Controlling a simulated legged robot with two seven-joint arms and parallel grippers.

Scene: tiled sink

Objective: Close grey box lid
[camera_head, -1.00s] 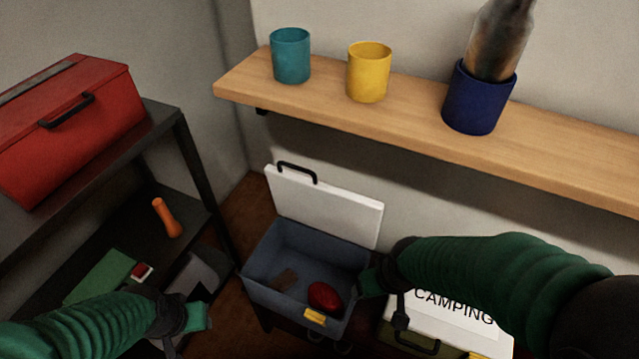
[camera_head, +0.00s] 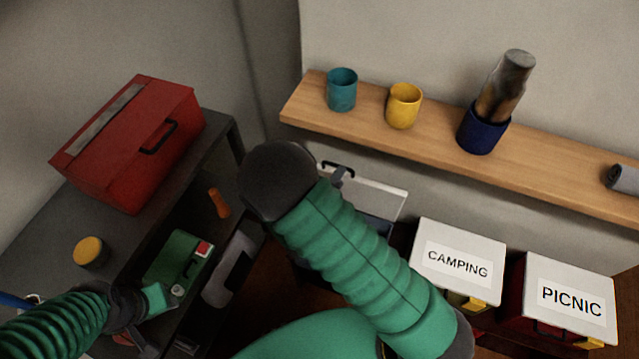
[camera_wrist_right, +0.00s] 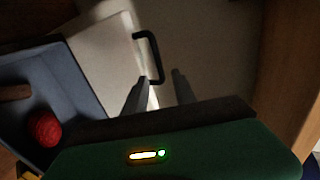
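The grey box (camera_wrist_right: 62,82) stands open, with its white lid (camera_head: 375,199) raised against the wall side. Most of the box is hidden behind my right arm in the head view. The lid (camera_wrist_right: 100,55) has a black handle (camera_wrist_right: 150,55), which also shows in the head view (camera_head: 335,166). My right gripper (camera_wrist_right: 160,88) is open, its two fingers apart close to the handle. I cannot tell whether they touch it. My left gripper (camera_head: 153,300) is at the lower left, by the dark shelf, away from the box; its finger opening is not clear.
A red ball-like item (camera_wrist_right: 45,128) and a brown bar (camera_wrist_right: 15,92) lie in the box. A wooden shelf (camera_head: 440,135) with cups runs above it. CAMPING (camera_head: 458,260) and PICNIC (camera_head: 570,299) boxes stand to the right. A dark rack (camera_head: 60,235) holds a red toolbox (camera_head: 140,150).

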